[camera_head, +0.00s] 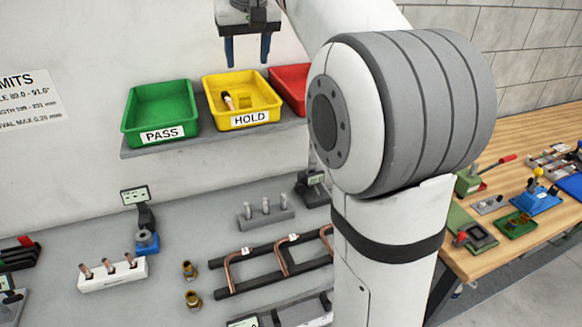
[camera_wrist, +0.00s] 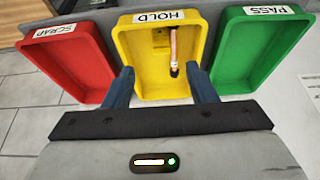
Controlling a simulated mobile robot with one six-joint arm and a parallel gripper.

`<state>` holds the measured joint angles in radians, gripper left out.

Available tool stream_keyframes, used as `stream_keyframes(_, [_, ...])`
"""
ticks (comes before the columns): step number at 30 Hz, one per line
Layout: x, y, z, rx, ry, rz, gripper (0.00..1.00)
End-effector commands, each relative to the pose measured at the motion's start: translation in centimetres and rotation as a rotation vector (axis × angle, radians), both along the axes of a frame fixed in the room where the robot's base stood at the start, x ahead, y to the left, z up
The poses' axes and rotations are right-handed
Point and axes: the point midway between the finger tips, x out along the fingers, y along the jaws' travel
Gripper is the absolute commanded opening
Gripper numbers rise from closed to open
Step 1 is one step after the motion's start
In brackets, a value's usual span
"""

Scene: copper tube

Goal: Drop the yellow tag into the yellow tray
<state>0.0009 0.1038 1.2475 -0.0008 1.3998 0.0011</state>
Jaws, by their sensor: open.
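The yellow tray (camera_head: 271,101), labelled HOLD, stands on the shelf between the green and red trays; it also shows in the wrist view (camera_wrist: 129,48). A small yellow piece, which looks like the yellow tag (camera_wrist: 160,38), lies inside it near the label end, hard to tell from the tray's own colour. Beside it lies a short copper and white piece with a dark end (camera_wrist: 174,52). My gripper (camera_head: 248,55) is above the yellow tray, fingers pointing down. Its blue fingers are apart with nothing between them, as the wrist view (camera_wrist: 160,78) also shows.
The green PASS tray (camera_head: 130,125) and the red SCRAP tray (camera_wrist: 35,60) flank the yellow one and look empty. Below the shelf, the grey bench holds a white block with copper pieces (camera_head: 112,279), brass fittings (camera_head: 193,299) and a rack with bent copper tubes (camera_head: 225,291).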

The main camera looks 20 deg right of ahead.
Motion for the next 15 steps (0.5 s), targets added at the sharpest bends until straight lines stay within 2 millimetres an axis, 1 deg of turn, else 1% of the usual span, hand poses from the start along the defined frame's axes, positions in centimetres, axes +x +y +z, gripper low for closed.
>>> stream_keyframes(1, [-1.9, 0.0, -0.7, 0.000, 0.001, 0.000, 0.52])
stream_keyframes(5, [-6.7, 0.0, -3.8, 0.000, 0.005, 0.001, 0.52])
stream_keyframes(6, [-8.2, 0.0, -4.9, -0.001, 0.006, 0.002, 0.52])
stream_keyframes(8, [-10.6, 0.0, -6.7, -0.001, 0.005, 0.002, 0.52])
stream_keyframes(9, [-12.2, 0.1, -8.1, -0.001, 0.007, 0.003, 0.52])
stream_keyframes(11, [-14.7, 0.1, -10.2, -0.001, 0.008, 0.003, 0.52])
stream_keyframes(12, [-16.4, 0.0, -11.8, -0.002, 0.010, 0.002, 0.52])
stream_keyframes(14, [-18.8, 0.1, -14.1, -0.002, 0.012, 0.003, 0.52])
stream_keyframes(15, [-20.4, 0.1, -15.6, -0.002, 0.012, 0.003, 0.52])
